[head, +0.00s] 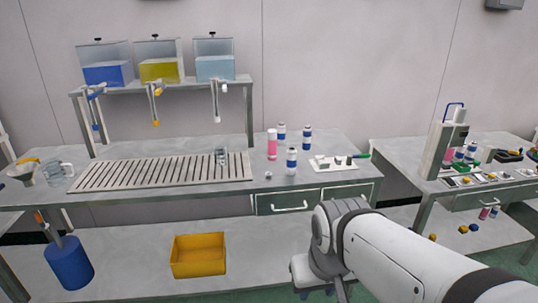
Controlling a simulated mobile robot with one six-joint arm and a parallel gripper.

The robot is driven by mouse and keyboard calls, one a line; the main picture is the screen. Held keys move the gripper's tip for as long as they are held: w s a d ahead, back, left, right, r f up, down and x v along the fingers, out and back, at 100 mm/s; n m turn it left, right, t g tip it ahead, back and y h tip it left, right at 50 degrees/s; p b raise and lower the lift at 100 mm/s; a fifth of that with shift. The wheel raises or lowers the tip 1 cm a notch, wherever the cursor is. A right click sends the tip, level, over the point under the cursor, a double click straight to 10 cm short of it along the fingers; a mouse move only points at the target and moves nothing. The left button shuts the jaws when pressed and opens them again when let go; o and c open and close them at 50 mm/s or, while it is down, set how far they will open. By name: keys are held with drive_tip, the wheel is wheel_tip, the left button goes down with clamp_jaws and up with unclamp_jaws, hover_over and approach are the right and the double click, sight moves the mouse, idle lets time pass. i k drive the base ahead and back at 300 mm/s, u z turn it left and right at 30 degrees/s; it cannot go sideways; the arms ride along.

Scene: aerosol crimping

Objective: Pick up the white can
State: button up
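Several white cans with a blue band stand upright on the table: one at the back (281,132), one to its right (305,140) and one nearer the front (292,160). A pink can (271,144) stands just left of them. No can is plain white all over. My gripper (322,288) is at the bottom of the head view, in front of the table and well short of the cans. Its fingers are partly cut off by the frame edge, so its opening does not show.
A small white board (341,163) with parts lies right of the cans. A slotted drain tray (160,172) with a clear glass (221,157) fills the left side. Dispensers stand above it. A yellow bin (198,256) and blue container (69,263) sit below. A second table (400,152) stands right.

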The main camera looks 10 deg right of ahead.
sight(291, 152)
drive_tip(key=z, duration=0.45)
drive_tip(key=i, duration=1.8)
drive_tip(key=u, duration=0.45)
